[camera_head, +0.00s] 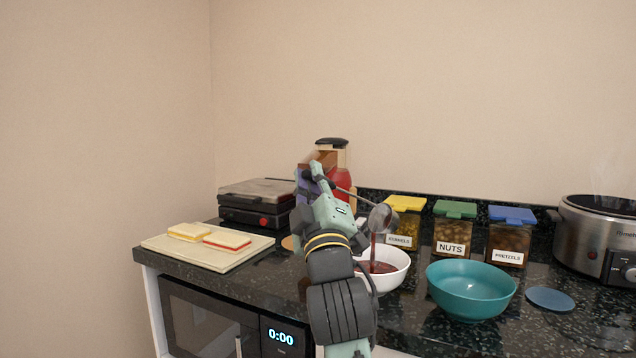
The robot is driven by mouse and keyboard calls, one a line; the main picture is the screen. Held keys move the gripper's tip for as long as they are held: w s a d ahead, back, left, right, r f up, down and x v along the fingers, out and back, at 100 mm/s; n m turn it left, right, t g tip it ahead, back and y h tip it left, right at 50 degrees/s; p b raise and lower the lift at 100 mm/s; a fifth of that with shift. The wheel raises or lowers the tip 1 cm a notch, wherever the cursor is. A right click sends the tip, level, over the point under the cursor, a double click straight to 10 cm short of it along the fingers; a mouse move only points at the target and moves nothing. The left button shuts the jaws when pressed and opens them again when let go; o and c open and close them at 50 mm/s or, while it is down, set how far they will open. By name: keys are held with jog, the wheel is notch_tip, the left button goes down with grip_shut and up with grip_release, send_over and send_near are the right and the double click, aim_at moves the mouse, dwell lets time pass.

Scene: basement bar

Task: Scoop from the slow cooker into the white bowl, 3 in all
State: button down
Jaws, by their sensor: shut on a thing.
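My gripper (318,178) is shut on a ladle (381,217) by its handle. The ladle's metal bowl is tilted above the white bowl (397,277), and a dark red stream falls from it. The white bowl stands on the counter and holds some dark red liquid; my arm hides its left part. The slow cooker (577,241), steel with a black top, stands at the far right, cut by the picture's edge. Its contents cannot be seen.
A teal bowl (470,291) and a blue disc (550,299) are on the dark counter right of the white bowl. Lidded containers, one a nuts container (454,229), line the back. A press grill (254,205) and a board with sandwiches (170,245) are left.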

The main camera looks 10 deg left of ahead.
jog(key=s+a+f+n+g+y+b, duration=0.1)
jog(key=f+n+g+y+b, duration=0.1)
jog(key=f+n+y+b, duration=0.2)
jog(key=s+a+f+n+g+y+b, duration=0.1)
jog(key=a+f+n+g+y+b, duration=0.1)
jog(key=f+n+y+b, duration=0.2)
notch_tip(320, 180, down, 2)
jog(key=n+b, duration=0.4)
jog(key=b, duration=0.1)
jog(key=shift+s+a+n+y, duration=0.25)
jog(key=shift+s+n+y, duration=0.1)
jog(key=shift+n+y, duration=0.05)
dwell(0.3)
dwell(1.4)
jog(key=r+m+t+h+p, duration=0.1)
jog(key=r+m+p, duration=0.1)
jog(key=d+r+m+t+h+p, duration=0.1)
jog(key=m+h+p, duration=0.1)
jog(key=p, duration=0.1)
jog(key=w+r+m+t+h+p, duration=0.1)
jog(key=r+m+p, duration=0.1)
jog(key=shift+d+r+m+h, duration=0.15)
jog(key=shift+r+m+h, duration=0.15)
jog(key=shift+m, duration=0.1)
jog(key=shift+f, duration=0.15)
